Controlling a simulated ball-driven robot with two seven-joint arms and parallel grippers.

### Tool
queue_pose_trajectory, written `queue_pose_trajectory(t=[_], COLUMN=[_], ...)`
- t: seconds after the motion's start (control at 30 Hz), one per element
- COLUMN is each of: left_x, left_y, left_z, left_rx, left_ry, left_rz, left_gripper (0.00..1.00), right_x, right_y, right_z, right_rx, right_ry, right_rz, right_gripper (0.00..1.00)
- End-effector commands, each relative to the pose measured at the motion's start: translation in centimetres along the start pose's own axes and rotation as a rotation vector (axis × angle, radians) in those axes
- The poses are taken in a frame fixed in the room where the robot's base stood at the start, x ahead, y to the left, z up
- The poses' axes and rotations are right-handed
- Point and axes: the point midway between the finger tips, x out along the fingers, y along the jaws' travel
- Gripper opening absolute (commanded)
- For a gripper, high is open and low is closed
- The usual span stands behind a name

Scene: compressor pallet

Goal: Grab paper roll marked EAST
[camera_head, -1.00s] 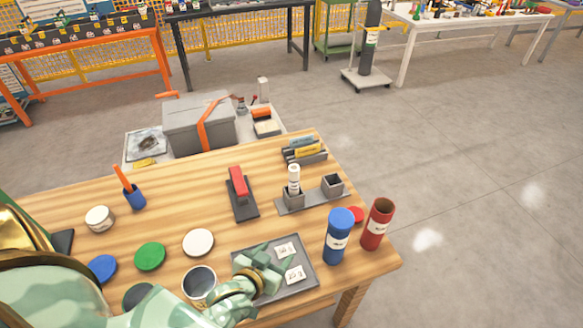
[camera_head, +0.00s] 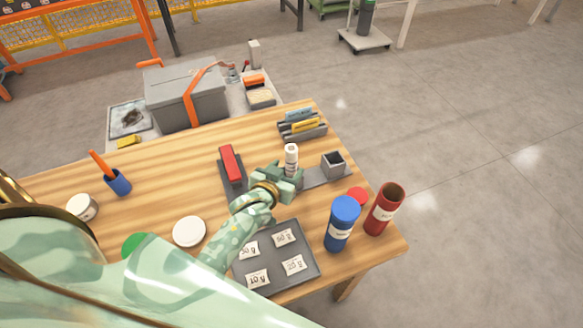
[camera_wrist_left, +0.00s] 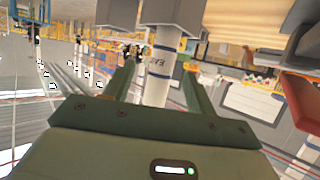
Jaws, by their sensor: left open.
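A white paper roll (camera_head: 291,155) stands upright in the left cup of a grey two-cup holder (camera_head: 333,163); the right cup is empty. In the left wrist view the roll (camera_wrist_left: 160,65) has blue bands and dark upside-down lettering that I cannot read surely. My left gripper (camera_head: 287,177) is at the roll in the head view and hides its lower part and cup. In the left wrist view its open fingers (camera_wrist_left: 160,85) stand on either side of the roll, with gaps visible. The holder's grey cup (camera_wrist_left: 175,12) is at the top there. My right gripper is not in view.
A red-topped stapler-like tool (camera_head: 231,163) lies left of the holder. Blue (camera_head: 342,223) and red (camera_head: 384,209) cylinders stand at the right edge. A grey tray (camera_head: 305,240) with several labels is nearer. A card rack (camera_head: 303,127) stands behind.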

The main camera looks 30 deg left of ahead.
Motion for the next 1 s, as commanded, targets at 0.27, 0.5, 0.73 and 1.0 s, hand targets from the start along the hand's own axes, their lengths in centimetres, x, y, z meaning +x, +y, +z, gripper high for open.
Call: queue_pose_trajectory(t=[0.27,0.5,0.73,1.0], left_x=[4.0,5.3,5.2,5.2], left_y=[-0.4,-0.3,-0.3,-0.3], left_z=[0.8,0.6,0.6,0.6], left_rx=[0.002,0.001,0.001,0.0], left_ry=[0.0,-0.001,-0.001,-0.001], left_rz=[0.0,0.001,0.001,0.001], left_gripper=[0.56,0.56,0.25,0.07], right_x=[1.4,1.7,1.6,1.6], right_y=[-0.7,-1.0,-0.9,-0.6], right_z=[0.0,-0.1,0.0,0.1], right_rx=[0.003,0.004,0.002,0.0], right_ry=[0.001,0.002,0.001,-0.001], right_rz=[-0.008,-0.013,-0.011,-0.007], right_gripper=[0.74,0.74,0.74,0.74])
